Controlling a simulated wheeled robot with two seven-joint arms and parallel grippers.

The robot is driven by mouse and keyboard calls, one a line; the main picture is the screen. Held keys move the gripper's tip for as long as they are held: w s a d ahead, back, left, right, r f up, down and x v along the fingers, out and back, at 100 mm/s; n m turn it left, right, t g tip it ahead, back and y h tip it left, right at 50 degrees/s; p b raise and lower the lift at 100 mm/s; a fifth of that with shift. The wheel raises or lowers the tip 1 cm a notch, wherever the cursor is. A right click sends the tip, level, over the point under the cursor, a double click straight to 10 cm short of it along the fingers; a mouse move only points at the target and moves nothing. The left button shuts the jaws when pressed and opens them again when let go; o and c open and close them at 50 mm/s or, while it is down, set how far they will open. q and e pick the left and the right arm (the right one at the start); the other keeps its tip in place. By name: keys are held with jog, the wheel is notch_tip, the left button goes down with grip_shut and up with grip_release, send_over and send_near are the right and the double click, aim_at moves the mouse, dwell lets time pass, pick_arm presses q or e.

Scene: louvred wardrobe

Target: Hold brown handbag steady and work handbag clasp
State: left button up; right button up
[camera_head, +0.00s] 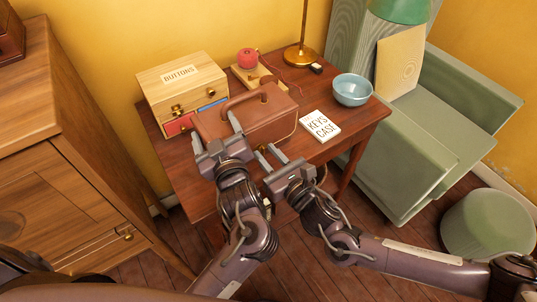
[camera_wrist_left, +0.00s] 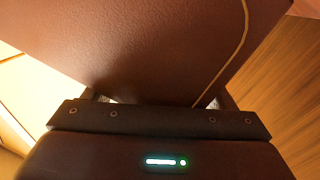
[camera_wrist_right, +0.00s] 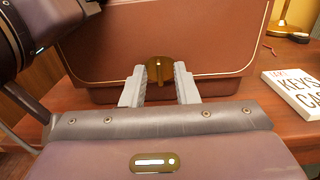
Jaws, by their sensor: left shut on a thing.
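The brown handbag (camera_head: 262,120) stands upright on the wooden table, with its arched handle (camera_head: 246,97) on top. My left gripper (camera_head: 216,132) is shut on the bag's left end, one finger on its front. The bag's brown leather fills much of the left wrist view (camera_wrist_left: 150,45). The round brass clasp (camera_wrist_right: 160,70) is low on the bag's front. My right gripper (camera_wrist_right: 160,85) is in front of it, its fingers apart on either side of the clasp. I cannot tell whether they touch it. In the head view, the right gripper (camera_head: 270,153) partly covers the clasp area.
A wooden buttons box (camera_head: 180,82) stands behind the bag at left. A keys case box (camera_head: 320,126) and blue bowl (camera_head: 352,89) lie to the right. A brass lamp (camera_head: 301,54) and red ball (camera_head: 248,58) stand behind. A wooden cabinet (camera_head: 65,150) is close at left.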

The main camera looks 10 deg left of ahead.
pick_arm(q)
jog(key=shift+f, duration=0.35)
pick_arm(e)
grip_shut()
jog(key=shift+m, duration=0.3)
pick_arm(q)
jog(key=shift+s, duration=0.1)
pick_arm(e)
jog(key=m, duration=0.3)
jog(key=shift+w, duration=0.1)
jog(key=m, duration=0.9)
jog(key=shift+d+f+m, duration=0.1)
jog(key=shift+m, duration=0.2)
jog(key=m, duration=0.4)
jog(key=shift+m, duration=0.3)
